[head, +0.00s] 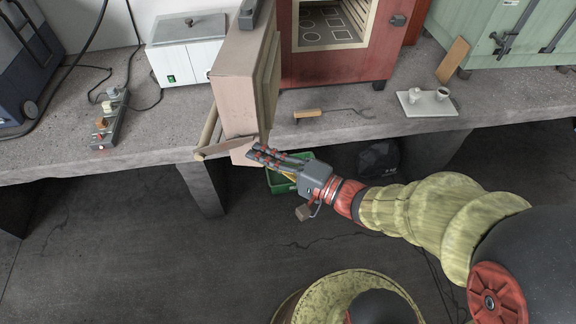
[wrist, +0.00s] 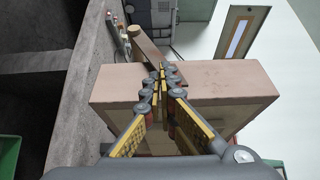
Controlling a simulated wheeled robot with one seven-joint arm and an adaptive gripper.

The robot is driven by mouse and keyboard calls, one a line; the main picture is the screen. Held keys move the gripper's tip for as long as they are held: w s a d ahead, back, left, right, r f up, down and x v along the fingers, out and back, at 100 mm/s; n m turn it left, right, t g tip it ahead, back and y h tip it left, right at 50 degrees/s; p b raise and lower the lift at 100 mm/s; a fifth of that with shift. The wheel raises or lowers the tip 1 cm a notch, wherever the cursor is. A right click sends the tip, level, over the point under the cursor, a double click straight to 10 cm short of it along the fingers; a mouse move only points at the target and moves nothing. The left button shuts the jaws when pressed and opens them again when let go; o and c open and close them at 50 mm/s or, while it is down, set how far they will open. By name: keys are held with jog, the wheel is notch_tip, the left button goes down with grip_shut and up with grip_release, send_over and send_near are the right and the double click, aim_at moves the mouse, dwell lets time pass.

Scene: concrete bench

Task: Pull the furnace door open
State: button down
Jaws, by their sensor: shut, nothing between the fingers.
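The red furnace (head: 330,68) stands on the bench with its chamber showing. Its thick pinkish door (head: 238,75) is swung wide open, sticking out towards the bench's front edge. A wooden bar (head: 208,128) on a bracket is at the door's left side; a brown bar also shows beyond the door in the wrist view (wrist: 150,50). My gripper (head: 255,151) is at the door's lower front end, fingers pointing left. In the wrist view my gripper (wrist: 162,72) has its fingertips together over the door (wrist: 225,82). Whether they touch it is unclear.
A hooked tool (head: 308,114) and a white tray (head: 428,108) with small cups lie right of the door. A white box (head: 188,55) and a switch strip (head: 108,125) stand left. A green crate (head: 280,183) is under the bench.

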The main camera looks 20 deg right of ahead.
jog(key=v, duration=1)
jog(key=shift+s, duration=0.1)
dwell(0.3)
